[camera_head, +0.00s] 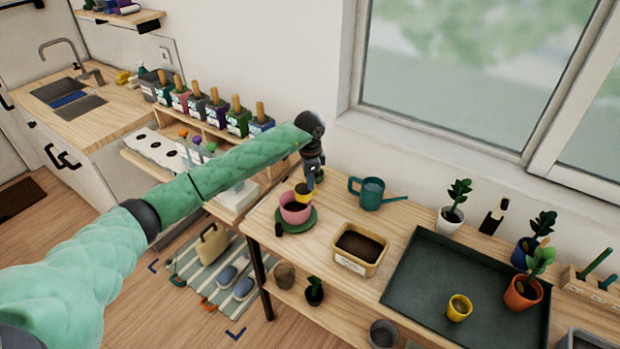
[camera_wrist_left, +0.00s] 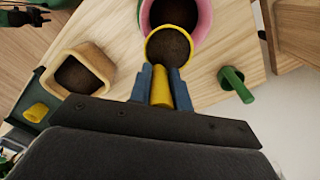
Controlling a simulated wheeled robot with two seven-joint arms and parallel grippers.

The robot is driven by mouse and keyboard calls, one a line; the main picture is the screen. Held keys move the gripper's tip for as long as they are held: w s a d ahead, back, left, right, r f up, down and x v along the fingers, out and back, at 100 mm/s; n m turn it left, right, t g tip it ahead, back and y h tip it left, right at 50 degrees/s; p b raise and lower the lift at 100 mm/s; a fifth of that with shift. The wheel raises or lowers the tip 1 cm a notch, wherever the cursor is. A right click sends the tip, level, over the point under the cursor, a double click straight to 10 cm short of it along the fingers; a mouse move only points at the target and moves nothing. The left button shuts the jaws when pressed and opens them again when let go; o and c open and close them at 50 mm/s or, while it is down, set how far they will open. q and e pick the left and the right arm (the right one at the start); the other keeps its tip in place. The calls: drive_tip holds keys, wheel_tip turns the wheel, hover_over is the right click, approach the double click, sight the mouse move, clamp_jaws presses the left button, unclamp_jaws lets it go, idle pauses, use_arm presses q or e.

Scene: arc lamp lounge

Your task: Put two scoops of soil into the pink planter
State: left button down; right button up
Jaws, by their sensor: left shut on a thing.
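My left gripper (camera_head: 314,172) is shut on the handle of a yellow scoop (camera_head: 302,189). In the left wrist view, the scoop's handle (camera_wrist_left: 160,88) is between the fingers and dark soil (camera_wrist_left: 169,48) shows in its bowl. The scoop is over or at the near rim of the pink planter (camera_head: 294,212); contact cannot be told. The planter stands on a green saucer (camera_head: 302,225), and its inside looks dark with soil in the wrist view (camera_wrist_left: 178,12). A tan soil box (camera_head: 362,244) stands to its right, holding dark soil. My right gripper is not in view.
A dark tray (camera_head: 430,262) on the right bears a yellow pot (camera_head: 459,307) and an orange potted plant (camera_head: 523,292). A green upright object (camera_wrist_left: 235,82) shows in the wrist view. Wood is bare around the soil box.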

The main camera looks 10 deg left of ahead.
use_arm(q)
drive_tip(key=shift+a+f, duration=0.1)
drive_tip(key=shift+f, duration=0.25)
drive_tip(key=shift+a+r+h, duration=0.1)
drive_tip(key=shift+r+h, duration=0.05)
drive_tip(key=shift+h, duration=0.25)
drive_tip(key=shift+s+a+r+h+b, duration=0.1)
drive_tip(key=shift+a+r+h+b, duration=0.05)
drive_tip(key=shift+h+b, duration=0.3)
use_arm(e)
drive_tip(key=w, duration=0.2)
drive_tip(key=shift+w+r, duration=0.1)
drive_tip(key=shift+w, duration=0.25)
use_arm(q)
drive_tip(key=shift+a+r+h, duration=0.15)
drive_tip(key=shift+a+h, duration=0.1)
drive_tip(key=shift+h, duration=0.1)
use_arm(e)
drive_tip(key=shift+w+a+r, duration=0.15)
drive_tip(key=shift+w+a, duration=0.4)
